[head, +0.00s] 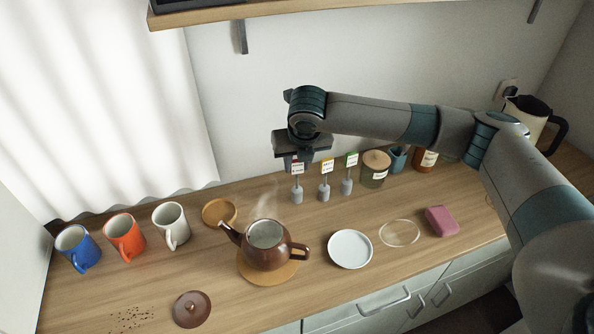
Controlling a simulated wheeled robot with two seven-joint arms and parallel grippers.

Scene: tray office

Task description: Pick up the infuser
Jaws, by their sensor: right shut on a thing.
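Three infusers with grey bodies and upright tags stand in a row at the back of the counter. One has a red-marked tag (297,193), one a yellow-marked tag (324,192), one a green-marked tag (347,185). My right gripper (297,162) points down over the red-tagged infuser and is shut on its tag end. The fingers partly hide the top of that tag. I cannot tell whether its body touches the counter. My left gripper is not in view.
A steaming brown teapot (266,256) sits on a round wooden mat (258,278) in front. Its lid (191,309) lies front left. Nearby are a white plate (350,249), glass dish (399,233), pink block (441,221), jar (375,172) and mugs (124,238). A shelf (215,14) hangs above.

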